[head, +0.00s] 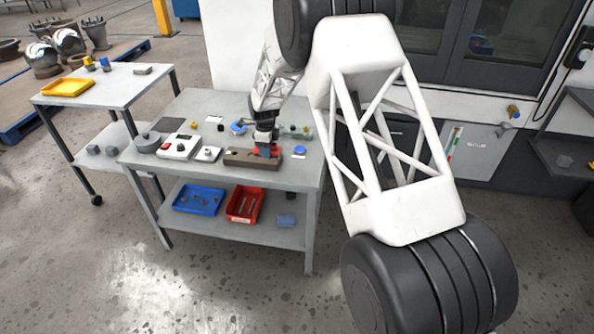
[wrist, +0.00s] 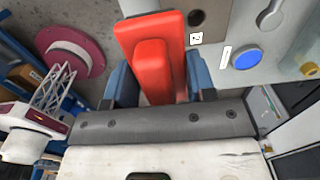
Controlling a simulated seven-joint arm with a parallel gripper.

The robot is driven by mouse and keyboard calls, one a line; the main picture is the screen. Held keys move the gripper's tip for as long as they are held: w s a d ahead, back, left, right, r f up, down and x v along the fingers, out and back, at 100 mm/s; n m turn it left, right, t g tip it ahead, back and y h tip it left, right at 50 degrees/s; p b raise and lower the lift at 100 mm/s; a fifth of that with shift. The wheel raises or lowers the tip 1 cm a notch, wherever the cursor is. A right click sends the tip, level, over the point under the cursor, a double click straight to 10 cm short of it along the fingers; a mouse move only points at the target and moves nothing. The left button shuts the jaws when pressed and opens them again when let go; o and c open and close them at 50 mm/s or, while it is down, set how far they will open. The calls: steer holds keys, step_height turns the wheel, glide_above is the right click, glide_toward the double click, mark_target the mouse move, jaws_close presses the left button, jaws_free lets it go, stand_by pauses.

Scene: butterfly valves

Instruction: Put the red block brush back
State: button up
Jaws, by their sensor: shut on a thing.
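The red block brush (head: 265,151) is between the fingers of my gripper (head: 266,138), which is shut on it. In the head view it is at the right part of a long brown block (head: 240,159) near the front of the workbench. In the wrist view the red brush (wrist: 150,55) fills the upper middle, with a bluish finger on each side. Its lower end is hidden, so I cannot tell whether it touches the brown block or hangs just above it. A dark round hole shows in the surface beside it in the wrist view.
On the grey workbench (head: 213,103) a white box with buttons (head: 180,147) and a round grey part (head: 148,142) stand to the left. A blue disc (head: 300,150) lies to the right. A red bin (head: 245,204) and blue tray (head: 198,200) are on the lower shelf.

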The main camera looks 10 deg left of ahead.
steer(key=s+d+f, duration=0.1)
steer(key=s+d, duration=0.5)
steer(key=d, duration=0.2)
steer(key=s+d+f, duration=0.2)
steer(key=s+d, duration=0.3)
steer(key=d, duration=0.4)
steer(key=shift+s+f, duration=0.25)
steer(key=shift+s, duration=0.1)
steer(key=shift+w+a, duration=0.1)
glide_above(297, 170)
steer(key=shift+w+f, duration=0.1)
steer(key=shift+f, duration=0.65)
steer(key=shift+f, duration=1.75)
steer(key=shift+f, duration=0.15)
steer(key=o, duration=0.9)
